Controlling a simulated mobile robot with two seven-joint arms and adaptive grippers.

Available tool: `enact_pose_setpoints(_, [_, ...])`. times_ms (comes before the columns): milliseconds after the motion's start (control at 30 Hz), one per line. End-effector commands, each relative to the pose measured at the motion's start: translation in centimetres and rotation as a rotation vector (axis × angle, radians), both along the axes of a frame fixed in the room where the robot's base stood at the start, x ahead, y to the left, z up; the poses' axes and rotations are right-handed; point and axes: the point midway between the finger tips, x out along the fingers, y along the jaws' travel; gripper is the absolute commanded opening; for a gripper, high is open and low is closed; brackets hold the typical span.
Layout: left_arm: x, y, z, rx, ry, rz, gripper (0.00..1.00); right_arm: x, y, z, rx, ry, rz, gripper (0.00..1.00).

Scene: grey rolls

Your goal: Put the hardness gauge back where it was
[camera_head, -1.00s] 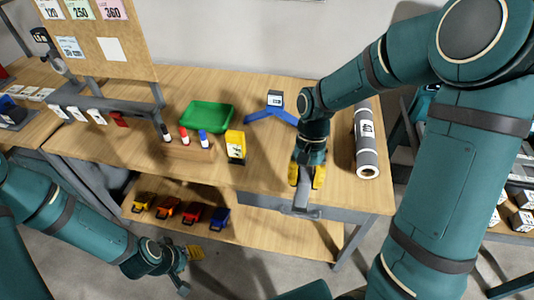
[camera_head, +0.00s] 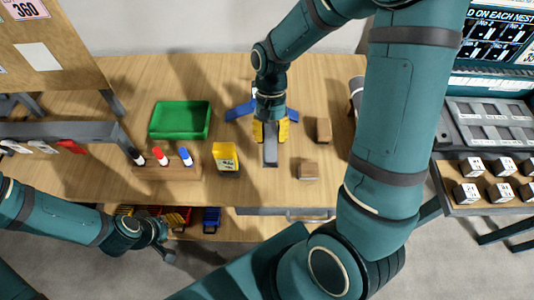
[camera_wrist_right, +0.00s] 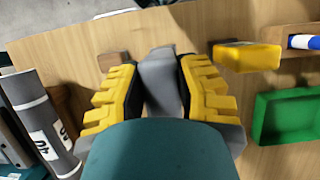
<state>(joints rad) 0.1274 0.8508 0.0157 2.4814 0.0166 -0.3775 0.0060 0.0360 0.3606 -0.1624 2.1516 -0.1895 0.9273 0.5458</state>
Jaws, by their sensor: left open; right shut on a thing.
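My right gripper (camera_head: 270,140) is shut on a grey, narrow piece (camera_head: 270,156), which I take to be the hardness gauge. It is held over the wooden table (camera_head: 120,75), pointing toward the front edge; whether it touches the top I cannot tell. The right wrist view shows the grey piece (camera_wrist_right: 160,75) between the yellow-padded fingers. A blue-legged stand (camera_head: 240,110) is behind the gripper and partly hidden by it. My left gripper (camera_head: 165,243) is open and empty, low at the left in front of the table.
A yellow labelled box (camera_head: 226,158) stands left of the right gripper. Left of it are a marker rack (camera_head: 165,172) and a green tray (camera_head: 180,120). Two wooden blocks (camera_head: 324,130) (camera_head: 308,170) lie to the right. A grey roll (camera_wrist_right: 42,120) lies beyond them, mostly hidden in the head view.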

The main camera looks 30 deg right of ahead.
Motion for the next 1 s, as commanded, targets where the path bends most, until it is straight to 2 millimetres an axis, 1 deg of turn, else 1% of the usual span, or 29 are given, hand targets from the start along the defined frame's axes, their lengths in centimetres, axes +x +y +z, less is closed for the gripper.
enact_pose_setpoints(33, [0.0,0.0,-0.3,0.000,0.001,0.000,0.47,-0.1,0.0,-1.2,0.000,0.005,0.000,0.00])
enact_pose_setpoints(100, [-0.1,0.0,-0.5,0.000,0.002,-0.002,0.47,-0.1,0.0,-2.3,0.000,0.004,0.001,0.00])
enact_pose_setpoints(200, [-0.1,0.0,-0.6,-0.001,0.004,-0.003,0.47,0.0,0.0,-3.2,0.000,0.002,0.000,0.00])
enact_pose_setpoints(367, [-0.2,0.0,-0.7,-0.001,0.005,-0.004,0.47,0.0,0.0,-4.3,0.001,0.001,0.000,0.00])
enact_pose_setpoints(500, [-0.3,-0.1,-1.1,-0.002,0.007,-0.006,0.47,0.0,0.0,-6.2,0.001,0.003,0.000,0.00])
enact_pose_setpoints(600, [-0.4,-0.1,-1.2,-0.002,0.008,-0.006,0.47,0.0,0.0,-7.2,0.001,0.001,0.001,0.00])
enact_pose_setpoints(833, [-0.4,-0.1,-1.2,-0.002,0.009,-0.007,0.47,0.0,0.0,-7.2,0.000,-0.001,0.001,0.00])
enact_pose_setpoints(967, [-0.4,-0.1,-1.4,-0.002,0.010,-0.008,0.47,0.0,0.0,-7.5,0.000,0.000,0.001,0.00])
enact_pose_setpoints(1000, [-0.4,-0.1,-1.4,-0.002,0.010,-0.008,0.47,0.0,0.0,-7.6,0.000,0.000,0.001,0.39])
